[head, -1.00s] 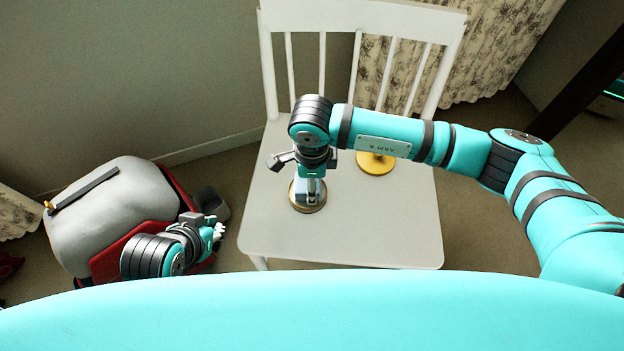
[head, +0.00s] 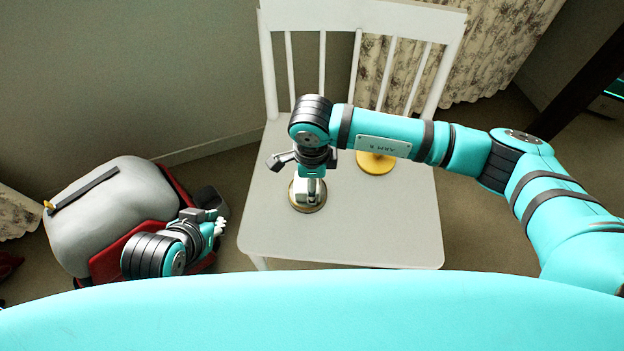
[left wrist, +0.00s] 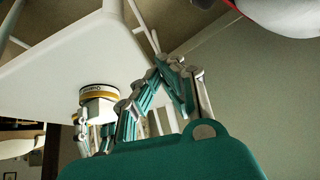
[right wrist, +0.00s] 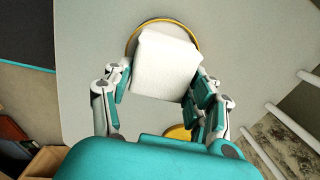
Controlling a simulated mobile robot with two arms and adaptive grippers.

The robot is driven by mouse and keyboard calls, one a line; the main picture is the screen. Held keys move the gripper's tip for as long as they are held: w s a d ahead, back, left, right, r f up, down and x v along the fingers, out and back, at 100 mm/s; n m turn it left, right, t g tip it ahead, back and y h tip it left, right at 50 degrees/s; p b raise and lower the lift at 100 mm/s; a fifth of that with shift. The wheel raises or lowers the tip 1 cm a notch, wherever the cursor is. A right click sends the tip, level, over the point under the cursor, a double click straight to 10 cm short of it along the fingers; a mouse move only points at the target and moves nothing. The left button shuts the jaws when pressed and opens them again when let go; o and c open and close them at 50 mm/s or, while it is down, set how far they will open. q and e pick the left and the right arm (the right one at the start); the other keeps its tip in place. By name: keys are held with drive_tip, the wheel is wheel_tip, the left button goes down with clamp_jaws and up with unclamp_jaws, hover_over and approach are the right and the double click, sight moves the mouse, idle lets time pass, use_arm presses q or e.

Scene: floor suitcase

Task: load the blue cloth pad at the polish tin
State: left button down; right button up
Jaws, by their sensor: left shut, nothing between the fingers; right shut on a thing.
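The polish tin (head: 308,209) stands on the white chair seat; its gold rim shows in the right wrist view (right wrist: 170,21). My right gripper (head: 312,184) points down over it, shut on a pale block-shaped pad (right wrist: 165,62). The pad looks white here; no clear blue shows. In the left wrist view the pad (left wrist: 97,110) is right against the tin's top face, beside its dark and gold labelled side (left wrist: 100,92); whether it touches is hard to tell. My left gripper (head: 217,226) is shut and empty, left of the seat, with its fingertips together in its wrist view (left wrist: 180,62).
A yellow round thing (head: 376,163) lies on the chair seat (head: 350,240) behind my right forearm. The chair's slatted back rises behind. A grey and red suitcase (head: 115,205) stands on the floor at left, by my left arm. The front and right of the seat are clear.

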use_arm(q)
drive_tip(key=shift+s, duration=0.15)
use_arm(e)
drive_tip(key=shift+r, duration=0.15)
